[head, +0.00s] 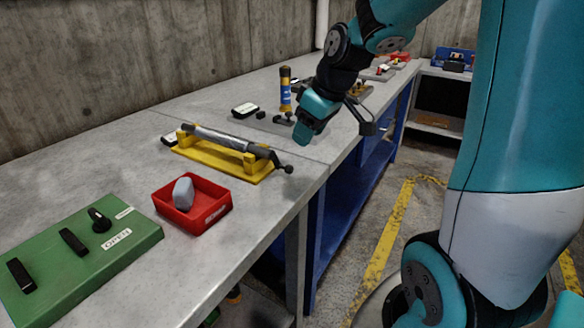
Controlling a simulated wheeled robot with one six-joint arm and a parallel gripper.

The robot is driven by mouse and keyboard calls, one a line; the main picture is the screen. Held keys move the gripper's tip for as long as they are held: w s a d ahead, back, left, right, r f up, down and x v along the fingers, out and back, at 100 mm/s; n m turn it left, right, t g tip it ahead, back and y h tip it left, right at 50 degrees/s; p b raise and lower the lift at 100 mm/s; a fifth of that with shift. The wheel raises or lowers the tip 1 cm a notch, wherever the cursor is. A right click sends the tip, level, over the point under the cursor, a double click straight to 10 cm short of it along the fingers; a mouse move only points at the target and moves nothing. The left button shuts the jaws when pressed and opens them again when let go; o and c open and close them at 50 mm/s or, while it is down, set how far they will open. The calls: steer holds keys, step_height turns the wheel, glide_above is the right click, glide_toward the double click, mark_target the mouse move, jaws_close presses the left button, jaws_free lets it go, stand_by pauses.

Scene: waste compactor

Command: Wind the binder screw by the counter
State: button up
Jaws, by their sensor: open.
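A dark grey bar (222,138) lies on a yellow stand (215,158) in the middle of the worktop and looks like the binder screw. A short arm with a dark ball knob (288,169) sticks out at its right end, near the worktop's front edge. A small black-and-white box (169,140) behind the stand's left end may be the counter; its face is too small to read. My gripper (336,130) is open, with nothing seen between its jaws. It hangs over the worktop's front edge, right of and beyond the knob, apart from it.
A red tray (218,213) holding a grey lump (183,194) stands in front of the stand. A green panel (80,256) with black handles lies at the near left. Another black-and-white box (245,110) and a yellow-and-black cylinder (286,90) stand behind. The floor beside the bench is clear.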

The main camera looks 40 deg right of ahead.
mark_target(290, 169)
steer(key=b+x, duration=0.1)
steer(key=x, duration=0.9)
steer(key=shift+f, duration=0.2)
jaws_close()
steer(key=shift+r+g+y+p, duration=0.1)
steer(key=shift+g+y+p, duration=0.4)
steer(key=shift+p, duration=0.45)
steer(key=shift+a+f+m+y+p, duration=0.25)
steer(key=shift+f+m+y+p, duration=0.1)
steer(key=shift+y, duration=0.35)
